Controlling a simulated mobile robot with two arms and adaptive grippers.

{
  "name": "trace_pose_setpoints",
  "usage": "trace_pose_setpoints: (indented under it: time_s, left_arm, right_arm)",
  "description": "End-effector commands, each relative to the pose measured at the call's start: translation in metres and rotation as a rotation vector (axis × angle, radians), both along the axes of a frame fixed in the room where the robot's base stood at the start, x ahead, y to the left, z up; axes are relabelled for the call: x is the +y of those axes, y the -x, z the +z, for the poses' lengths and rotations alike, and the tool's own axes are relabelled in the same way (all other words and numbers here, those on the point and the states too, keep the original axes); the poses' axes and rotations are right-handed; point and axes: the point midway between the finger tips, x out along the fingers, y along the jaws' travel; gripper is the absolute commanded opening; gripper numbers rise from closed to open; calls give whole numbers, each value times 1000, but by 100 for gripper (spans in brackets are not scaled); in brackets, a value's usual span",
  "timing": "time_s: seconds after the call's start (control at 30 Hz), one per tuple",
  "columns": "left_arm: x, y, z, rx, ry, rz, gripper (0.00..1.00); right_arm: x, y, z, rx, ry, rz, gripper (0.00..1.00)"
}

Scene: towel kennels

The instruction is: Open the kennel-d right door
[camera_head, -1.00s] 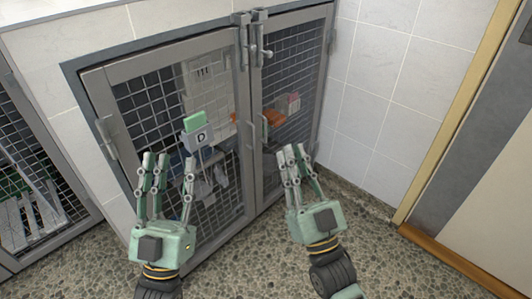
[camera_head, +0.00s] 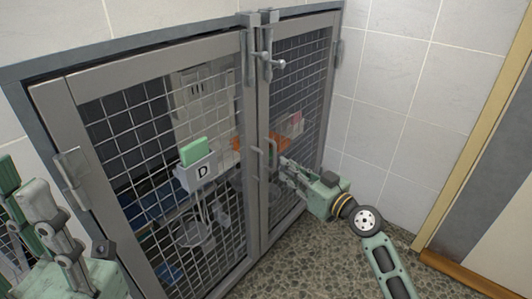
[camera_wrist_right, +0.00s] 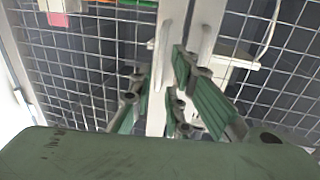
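The kennel with the D tag (camera_head: 202,171) has two mesh doors, both shut. Its right door (camera_head: 300,95) has a grey pull handle (camera_head: 272,158) on its inner edge. A latch (camera_head: 265,50) sits at the top where the doors meet. My right gripper (camera_head: 284,165) is just right of the handle, close to the door. In the right wrist view its green fingers (camera_wrist_right: 160,95) are spread, with pale door frame bars between and beyond them. I cannot tell whether they touch the handle. My left gripper (camera_head: 28,205) is at the lower left, fingers apart and empty.
The left door (camera_head: 165,110) carries the tag holder with a green card (camera_head: 193,150). A tiled wall (camera_head: 385,100) stands close on the right, with a wooden door frame (camera_head: 475,130) beyond. Speckled floor (camera_head: 405,240) is open in front.

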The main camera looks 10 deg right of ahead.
Motion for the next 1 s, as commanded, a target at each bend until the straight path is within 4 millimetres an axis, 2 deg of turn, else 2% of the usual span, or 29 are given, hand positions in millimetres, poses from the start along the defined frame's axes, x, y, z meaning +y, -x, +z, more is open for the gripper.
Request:
trace_pose_setpoints:
  time_s: [0.3, 0.43, 0.6, 0.83, 1.0]
  left_arm:
    - [-1, 0, 2, -24, -2, 1, 40]
    - [-1, 0, 4, -37, -3, 2, 40]
    - [-2, -1, 5, -38, -5, 2, 40]
    - [-2, -1, 5, -38, -5, 2, 40]
    - [-2, -1, 5, -38, -5, 2, 40]
  right_arm:
    - [24, -44, 0, -2, -3, 1, 16]
    - [30, -58, -1, 0, -4, 0, 16]
    - [33, -65, -1, 0, 0, -1, 16]
    - [33, -65, 0, 0, 0, -1, 15]
    - [33, -65, 0, 0, -1, -1, 0]
